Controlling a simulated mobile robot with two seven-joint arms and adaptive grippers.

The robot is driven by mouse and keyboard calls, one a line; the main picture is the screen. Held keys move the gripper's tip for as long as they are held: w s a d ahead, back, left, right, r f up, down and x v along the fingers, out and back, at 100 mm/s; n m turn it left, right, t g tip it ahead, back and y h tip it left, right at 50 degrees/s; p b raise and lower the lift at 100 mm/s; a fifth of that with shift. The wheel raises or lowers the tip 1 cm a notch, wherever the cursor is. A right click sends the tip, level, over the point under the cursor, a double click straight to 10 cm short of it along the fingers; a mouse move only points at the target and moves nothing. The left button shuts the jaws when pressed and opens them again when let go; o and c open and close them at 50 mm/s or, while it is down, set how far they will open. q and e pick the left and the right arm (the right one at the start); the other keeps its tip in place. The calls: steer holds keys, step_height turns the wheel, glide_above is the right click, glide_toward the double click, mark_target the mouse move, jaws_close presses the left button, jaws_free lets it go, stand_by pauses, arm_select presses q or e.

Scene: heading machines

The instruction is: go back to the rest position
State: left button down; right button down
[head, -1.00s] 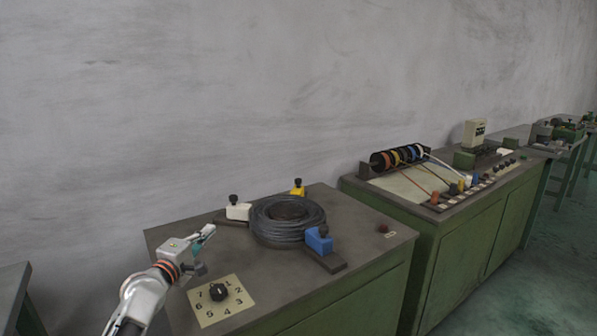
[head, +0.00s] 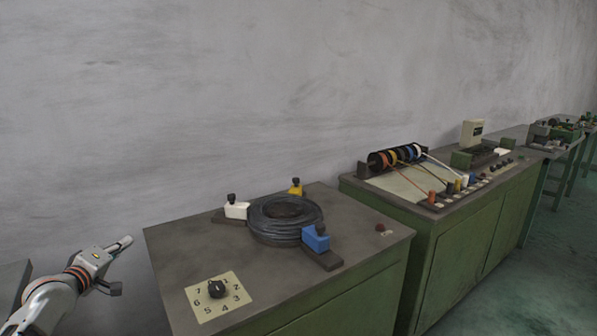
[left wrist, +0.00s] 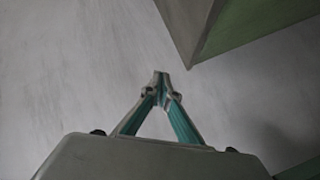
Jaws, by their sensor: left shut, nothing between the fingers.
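My left gripper (head: 124,243) is at the left of the head view, off the left side of the nearest bench and apart from it. It is shut and empty. In the left wrist view the fingers of my left gripper (left wrist: 160,78) meet at their tips with nothing between them. My right gripper is in neither view.
The nearest green bench (head: 180,250) holds a dial knob (head: 216,289) on a numbered plate, a black wire coil (head: 285,222) and white, yellow and blue clamps. A second bench (head: 455,240) with coloured wire spools (head: 395,156) stands right. Wall and open space surround my left gripper.

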arm_select(q)
steer(key=s+d+f+m+g, duration=0.2)
steer(key=s+d+f+m, duration=0.25)
steer(key=s+f, duration=0.65)
steer(key=s+d+f+m+g, duration=0.25)
steer(key=s+f+m, duration=0.45)
steer(key=f, duration=0.6)
steer(key=s+d+f+m+g+h, duration=0.1)
steer(key=s+d+f+m, duration=0.2)
steer(key=s, duration=0.5)
steer(key=s+d+f+m+g, duration=0.1)
steer(key=s+d+f+m, duration=0.2)
steer(key=s, duration=0.5)
steer(key=s+d+f+m+h, duration=0.1)
steer(key=s+d+f+m, duration=0.2)
steer(key=s, duration=0.6)
steer(key=d+r+n+p, duration=0.1)
steer(key=d+n, duration=0.4)
steer(key=d, duration=0.7)
steer(key=shift+d+t, duration=0.25)
steer(key=shift+t, duration=0.1)
steer(key=shift+n, duration=0.25)
